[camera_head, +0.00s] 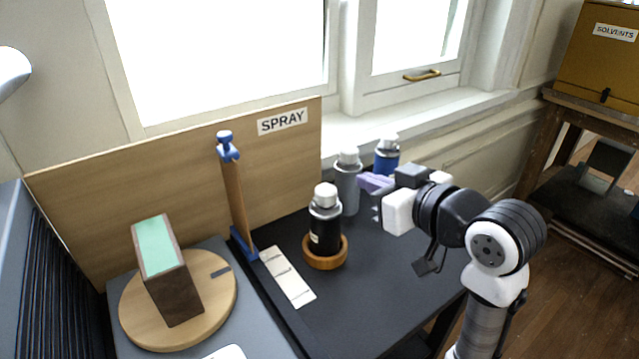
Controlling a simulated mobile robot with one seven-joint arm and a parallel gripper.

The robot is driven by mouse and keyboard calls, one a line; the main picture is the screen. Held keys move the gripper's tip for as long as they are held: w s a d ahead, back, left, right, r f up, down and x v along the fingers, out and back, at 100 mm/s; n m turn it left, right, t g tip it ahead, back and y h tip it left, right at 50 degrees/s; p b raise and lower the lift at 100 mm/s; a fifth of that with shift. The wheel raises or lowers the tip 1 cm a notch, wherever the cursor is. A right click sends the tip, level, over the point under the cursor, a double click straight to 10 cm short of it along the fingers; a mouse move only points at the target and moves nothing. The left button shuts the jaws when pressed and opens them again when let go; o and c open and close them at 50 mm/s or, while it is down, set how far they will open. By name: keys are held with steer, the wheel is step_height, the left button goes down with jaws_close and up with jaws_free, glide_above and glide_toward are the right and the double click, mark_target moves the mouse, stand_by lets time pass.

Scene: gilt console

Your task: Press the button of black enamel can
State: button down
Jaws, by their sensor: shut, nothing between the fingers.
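The black enamel can (326,232) stands upright in a round wooden ring (326,263) on the dark table. It has a silver shoulder, a white cap on top (325,190) and a small pale label on its side. My gripper (366,184) is shut and empty, with purple fingers pointing left. In the picture it is to the right of the black can's top, in front of the grey and blue cans, and apart from the black can. How far it is from the cans in depth I cannot tell.
A grey can (347,178) and a blue can (386,157) stand behind, near the window sill. A wooden post with blue fittings (236,195) and a white strip (288,277) are left. A dark block (170,285) rests on a round wooden board (220,305). The table's front right (385,300) is clear.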

stand_by(0.3)
steer(key=p, duration=0.3)
glide_above(326, 193)
steer(key=d, duration=0.1)
step_height(326, 193, down, 2)
steer(key=f, duration=0.1)
steer(key=shift+s+d+f, duration=0.15)
steer(key=shift+f, duration=0.3)
steer(key=shift+s+d+f, duration=0.15)
steer(key=shift+f, duration=0.3)
steer(key=shift+f+p, duration=0.3)
steer(key=shift+f, duration=0.5)
steer(key=shift+f, duration=0.15)
